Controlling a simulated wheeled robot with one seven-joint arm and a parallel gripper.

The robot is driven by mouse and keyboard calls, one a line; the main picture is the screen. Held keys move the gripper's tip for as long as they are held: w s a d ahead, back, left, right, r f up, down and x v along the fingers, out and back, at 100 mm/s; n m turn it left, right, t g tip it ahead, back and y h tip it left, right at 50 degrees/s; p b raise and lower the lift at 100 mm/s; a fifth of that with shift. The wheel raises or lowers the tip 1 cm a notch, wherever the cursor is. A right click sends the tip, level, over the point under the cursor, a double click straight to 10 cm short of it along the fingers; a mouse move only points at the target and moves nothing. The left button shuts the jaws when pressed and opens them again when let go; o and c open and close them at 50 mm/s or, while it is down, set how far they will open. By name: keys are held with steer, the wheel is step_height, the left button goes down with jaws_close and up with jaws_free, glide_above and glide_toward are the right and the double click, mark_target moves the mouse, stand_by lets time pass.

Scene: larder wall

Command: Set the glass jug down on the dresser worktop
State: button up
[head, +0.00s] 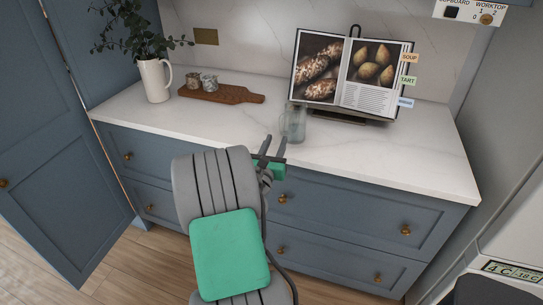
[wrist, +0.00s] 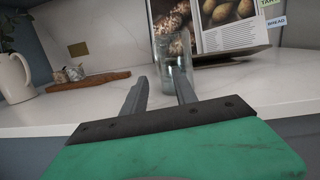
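The clear glass jug (head: 295,121) stands upright on the white dresser worktop (head: 385,150), just in front of the open cookbook. In the wrist view the jug (wrist: 176,50) is beyond my fingertips, right of the middle of the gap. My gripper (head: 275,142) is at the front edge of the worktop, a little in front and to the left of the jug. Its two fingers (wrist: 158,74) are spread with nothing between them. The right finger hides part of the jug's lower side in the wrist view, so I cannot tell how near it is.
The cookbook (head: 350,72) on its stand is close behind the jug. A wooden board (head: 222,94) with small jars and a white pitcher (head: 154,80) of leaves stand on the left. The worktop's right part is clear. A blue door (head: 55,130) hangs open at left.

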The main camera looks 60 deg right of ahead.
steer(key=r+b+v, duration=0.1)
steer(key=v, duration=0.6)
steer(key=w+a+f+m+y, duration=0.5)
steer(key=w+a+m, duration=0.1)
steer(key=a+m, duration=0.25)
steer(key=w+a+f+m+y, duration=0.5)
steer(key=a+m+y, duration=0.1)
steer(key=a+m, duration=0.25)
steer(key=s+a+m+g+y, duration=0.1)
steer(key=a+y, duration=0.3)
steer(key=a, duration=0.9)
steer(key=s+a+m+y, duration=0.2)
steer(key=s+a+y, duration=0.2)
steer(key=a, duration=1)
steer(key=shift+r+m+g, duration=0.4)
steer(key=shift+r, duration=0.1)
steer(key=shift+a, duration=0.1)
